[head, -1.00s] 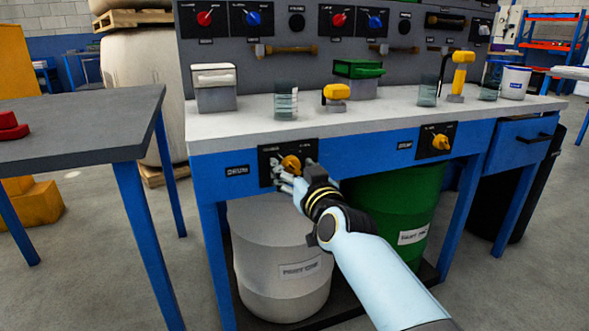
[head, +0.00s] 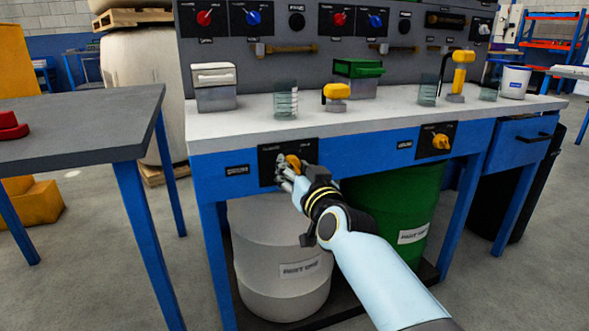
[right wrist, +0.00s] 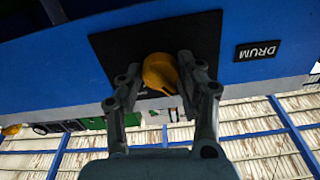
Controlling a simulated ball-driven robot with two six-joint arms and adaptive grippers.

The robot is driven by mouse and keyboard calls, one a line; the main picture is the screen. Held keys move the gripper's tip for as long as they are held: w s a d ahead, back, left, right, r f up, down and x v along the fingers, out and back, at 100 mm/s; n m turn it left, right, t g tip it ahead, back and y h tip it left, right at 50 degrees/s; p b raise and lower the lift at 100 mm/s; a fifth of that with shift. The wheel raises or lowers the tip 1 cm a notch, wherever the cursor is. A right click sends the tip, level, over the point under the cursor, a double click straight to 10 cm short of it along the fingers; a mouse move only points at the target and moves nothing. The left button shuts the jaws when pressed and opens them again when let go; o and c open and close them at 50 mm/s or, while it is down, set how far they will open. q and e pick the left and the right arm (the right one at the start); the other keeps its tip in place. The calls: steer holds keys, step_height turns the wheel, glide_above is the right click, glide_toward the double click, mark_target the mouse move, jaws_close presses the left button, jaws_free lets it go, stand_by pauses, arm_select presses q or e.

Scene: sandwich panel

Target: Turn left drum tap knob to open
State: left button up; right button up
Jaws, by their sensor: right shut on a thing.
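The left drum tap knob (head: 292,162) is yellow-orange and sits on a black plate on the blue front of the bench. My right gripper (head: 287,174) is at this knob and shut on it. In the right wrist view the knob (right wrist: 160,72) lies between the two grey fingers of the gripper (right wrist: 158,90). The fingers partly hide the knob and its plate in the head view. A grey drum (head: 280,255) stands below this knob. My left gripper is not in view.
A second yellow knob (head: 441,141) is on the right of the bench front, above a green drum (head: 410,215). Jars and small taps stand on the white bench top (head: 385,118). A dark-topped table (head: 80,120) stands close on the left.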

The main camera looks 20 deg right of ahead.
steer(key=m, duration=0.2)
steer(key=shift+r+m, duration=0.1)
steer(key=shift+m, duration=0.2)
steer(key=m, duration=0.3)
steer(key=shift+m, duration=0.4)
steer(key=m, duration=0.2)
steer(key=shift+m+p, duration=0.3)
steer(key=shift+p, duration=0.05)
steer(key=m, duration=0.3)
steer(key=shift+m, duration=1.3)
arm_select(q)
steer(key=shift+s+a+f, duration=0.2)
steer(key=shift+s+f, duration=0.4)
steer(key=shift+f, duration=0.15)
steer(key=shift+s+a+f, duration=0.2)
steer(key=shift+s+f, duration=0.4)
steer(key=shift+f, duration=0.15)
arm_select(e)
steer(key=shift+m, duration=0.8)
